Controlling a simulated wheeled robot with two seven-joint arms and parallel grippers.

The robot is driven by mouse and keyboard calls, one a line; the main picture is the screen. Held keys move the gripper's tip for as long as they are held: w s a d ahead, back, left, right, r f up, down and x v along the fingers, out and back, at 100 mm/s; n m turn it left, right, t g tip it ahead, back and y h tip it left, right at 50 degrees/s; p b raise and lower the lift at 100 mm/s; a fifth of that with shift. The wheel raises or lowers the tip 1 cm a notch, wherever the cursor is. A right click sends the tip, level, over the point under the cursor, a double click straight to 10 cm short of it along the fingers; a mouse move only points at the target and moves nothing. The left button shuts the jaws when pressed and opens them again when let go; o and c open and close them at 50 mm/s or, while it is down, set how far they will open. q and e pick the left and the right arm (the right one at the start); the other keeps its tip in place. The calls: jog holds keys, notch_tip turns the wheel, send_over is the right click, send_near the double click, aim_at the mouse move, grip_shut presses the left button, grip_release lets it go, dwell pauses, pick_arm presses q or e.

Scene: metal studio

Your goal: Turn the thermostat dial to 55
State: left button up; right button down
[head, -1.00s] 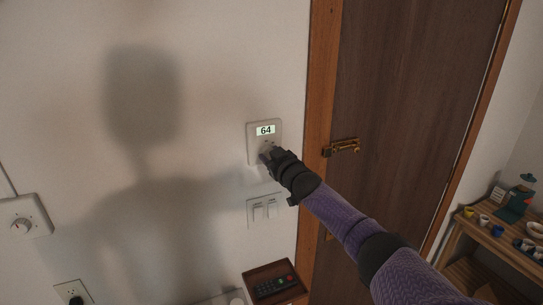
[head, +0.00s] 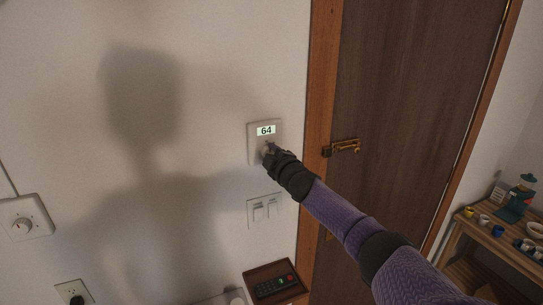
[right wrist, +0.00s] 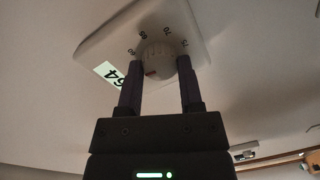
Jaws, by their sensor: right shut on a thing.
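The white thermostat (head: 254,131) is on the wall left of the door frame, and its lit display (head: 266,130) reads 64. It also shows tilted in the right wrist view (right wrist: 106,45). Its round pale dial (right wrist: 157,55) has a red mark near its lower left and printed numbers around it. My right gripper (right wrist: 160,75) is shut on the dial, one dark finger on each side. In the head view the gripper (head: 270,155) hides most of the dial. My left gripper is not in view.
A double light switch (head: 264,209) is below the thermostat. Another dial plate (head: 24,217) and an outlet (head: 73,292) are at the left. A brown door (head: 415,100) with a brass handle (head: 342,147) is at the right. A tray with a remote (head: 275,286) lies below.

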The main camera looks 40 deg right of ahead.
jog(key=shift+f+n, duration=0.1)
jog(key=shift+n, duration=0.5)
jog(key=shift+c, duration=1.2)
grip_release()
jog(key=shift+s, duration=0.1)
jog(key=b+v, duration=0.1)
jog(key=v, duration=0.8)
jog(key=shift+s+a, duration=0.2)
jog(key=shift+s, duration=0.15)
